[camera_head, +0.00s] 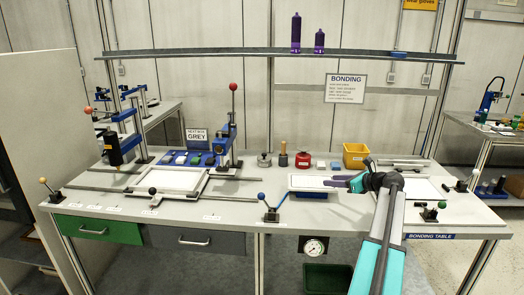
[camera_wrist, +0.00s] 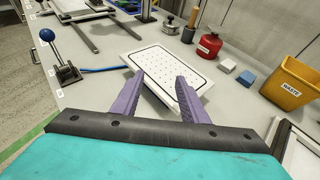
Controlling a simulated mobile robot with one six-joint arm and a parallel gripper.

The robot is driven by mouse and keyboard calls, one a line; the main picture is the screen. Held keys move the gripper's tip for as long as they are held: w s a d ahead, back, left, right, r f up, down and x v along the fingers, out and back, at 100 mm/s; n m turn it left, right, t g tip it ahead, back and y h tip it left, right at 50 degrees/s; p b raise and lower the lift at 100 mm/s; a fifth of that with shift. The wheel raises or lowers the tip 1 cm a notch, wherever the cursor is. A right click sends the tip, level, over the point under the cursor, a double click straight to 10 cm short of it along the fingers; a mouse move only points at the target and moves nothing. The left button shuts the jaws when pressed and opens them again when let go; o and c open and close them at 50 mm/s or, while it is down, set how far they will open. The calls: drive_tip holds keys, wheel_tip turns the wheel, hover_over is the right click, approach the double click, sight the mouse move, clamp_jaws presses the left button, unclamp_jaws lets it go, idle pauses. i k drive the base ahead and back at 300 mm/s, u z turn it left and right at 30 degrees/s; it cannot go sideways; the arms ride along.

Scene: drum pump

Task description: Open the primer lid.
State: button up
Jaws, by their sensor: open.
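No label reading primer is legible, so I cannot tell for certain which container is the primer. A red can (camera_head: 303,160) with a dark cap stands toward the back of the bench; it also shows in the wrist view (camera_wrist: 208,46), upright with its top on. A grey round tin (camera_head: 264,160) with a knob stands to its left, and in the wrist view (camera_wrist: 169,26). My gripper (camera_head: 334,182) is open and empty, with purple fingers above the white perforated plate (camera_wrist: 160,58). In the wrist view, my gripper (camera_wrist: 160,80) is short of the red can, apart from it.
A yellow waste bin (camera_wrist: 291,83), a blue block (camera_wrist: 246,78) and a white block (camera_wrist: 227,66) stand right of the red can. A blue-knobbed lever (camera_wrist: 58,55) rises at the left. A shelf rail (camera_head: 230,52) crosses above the bench.

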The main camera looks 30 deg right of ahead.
sight(264, 158)
drive_tip(key=u, duration=0.05)
drive_tip(key=i, duration=1.1)
